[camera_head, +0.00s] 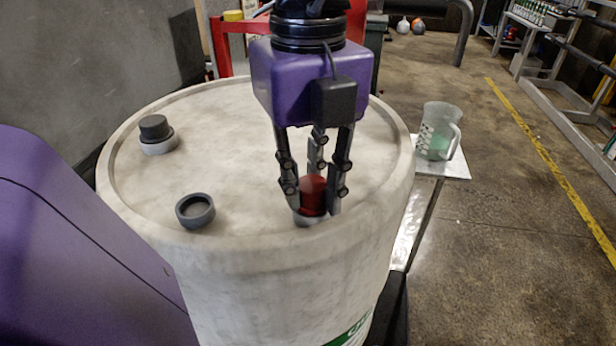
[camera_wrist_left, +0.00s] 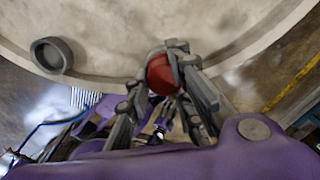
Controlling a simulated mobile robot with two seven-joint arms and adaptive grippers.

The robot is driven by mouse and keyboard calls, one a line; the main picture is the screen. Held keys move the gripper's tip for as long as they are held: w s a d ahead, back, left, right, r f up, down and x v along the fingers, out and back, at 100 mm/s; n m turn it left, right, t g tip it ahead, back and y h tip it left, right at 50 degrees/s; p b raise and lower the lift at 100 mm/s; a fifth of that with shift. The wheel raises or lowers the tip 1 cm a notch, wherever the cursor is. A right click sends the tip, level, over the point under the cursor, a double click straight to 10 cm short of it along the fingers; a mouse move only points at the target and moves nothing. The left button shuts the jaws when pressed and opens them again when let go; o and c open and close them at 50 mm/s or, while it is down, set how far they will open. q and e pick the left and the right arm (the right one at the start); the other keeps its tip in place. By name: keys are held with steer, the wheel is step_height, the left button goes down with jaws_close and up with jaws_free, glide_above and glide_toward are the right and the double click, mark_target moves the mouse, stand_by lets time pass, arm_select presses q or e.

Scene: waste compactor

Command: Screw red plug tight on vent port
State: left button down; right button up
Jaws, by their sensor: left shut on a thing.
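The red plug (camera_head: 313,193) sits upright at the vent port (camera_head: 309,219) near the front rim of the white drum (camera_head: 240,150). My left gripper (camera_head: 315,200) comes down from above and is shut on the plug, its dark fingers around the sides. In the left wrist view the red plug (camera_wrist_left: 162,74) shows between the fingers (camera_wrist_left: 165,75). The fingers hide part of the plug and port, so I cannot tell how far the plug is seated. My right gripper is not in view.
A dark grey cap (camera_head: 154,128) stands on another port at the drum's back left. A grey ring-shaped cap (camera_head: 195,211) lies open side up on the drum top. A clear jug (camera_head: 438,131) stands on a small metal table (camera_head: 456,163) to the right.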

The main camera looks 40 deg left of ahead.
arm_select(q)
steer(key=m, duration=0.2)
steer(key=shift+m, duration=0.4)
steer(key=m, duration=0.2)
steer(key=shift+w+m, duration=0.1)
steer(key=shift+m, duration=0.2)
steer(key=m, duration=0.2)
steer(key=shift+a+m, duration=0.1)
steer(key=shift+m, duration=0.2)
steer(key=shift+m, duration=0.5)
steer(key=m, duration=0.4)
steer(key=shift+w, duration=0.15)
